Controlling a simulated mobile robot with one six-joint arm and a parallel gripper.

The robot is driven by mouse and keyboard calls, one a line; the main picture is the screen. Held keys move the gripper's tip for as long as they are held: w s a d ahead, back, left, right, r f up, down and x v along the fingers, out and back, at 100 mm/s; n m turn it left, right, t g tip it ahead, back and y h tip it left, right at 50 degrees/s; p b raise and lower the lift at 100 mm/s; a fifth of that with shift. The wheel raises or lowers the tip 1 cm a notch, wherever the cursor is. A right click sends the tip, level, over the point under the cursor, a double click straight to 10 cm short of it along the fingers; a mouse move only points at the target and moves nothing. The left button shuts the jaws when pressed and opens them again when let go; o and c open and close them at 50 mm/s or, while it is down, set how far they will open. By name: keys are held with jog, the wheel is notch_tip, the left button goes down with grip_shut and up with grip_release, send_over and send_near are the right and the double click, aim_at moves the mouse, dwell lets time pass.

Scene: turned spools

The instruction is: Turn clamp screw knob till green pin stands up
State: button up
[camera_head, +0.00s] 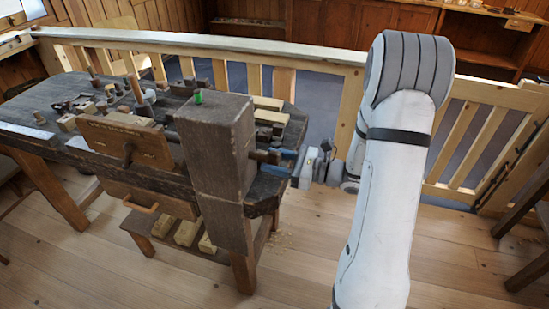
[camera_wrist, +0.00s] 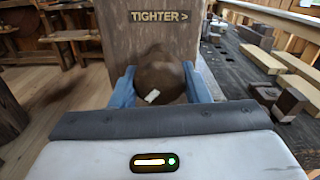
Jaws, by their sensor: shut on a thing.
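The clamp screw knob (camera_wrist: 165,74) is a round brown wooden knob with a white mark on its lower left face. It sits against the thick wooden block (camera_head: 215,150) under a sign (camera_wrist: 161,16) reading "TIGHTER >", its arrow pointing right. My gripper (camera_head: 281,160) reaches in from the right in the head view. Its two blue fingers are shut on the knob, one on each side, in the wrist view. The green pin (camera_head: 198,97) shows as a short green stub on top of the block in the head view. The wrist view does not show the pin.
The dark workbench (camera_head: 60,145) carries several turned pieces and tools. Pale wooden blocks (camera_wrist: 263,58) lie on it to the right of the knob in the wrist view. A wooden railing (camera_head: 210,45) runs behind it.

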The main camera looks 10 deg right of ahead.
jog(key=shift+f, duration=0.1)
jog(key=o, duration=1)
jog(key=shift+d, duration=0.1)
jog(key=shift+s+d, duration=0.1)
jog(key=v, duration=0.7)
jog(key=shift+s+d+b, duration=0.2)
jog(key=shift+d+b, duration=0.05)
jog(key=shift+b, duration=0.1)
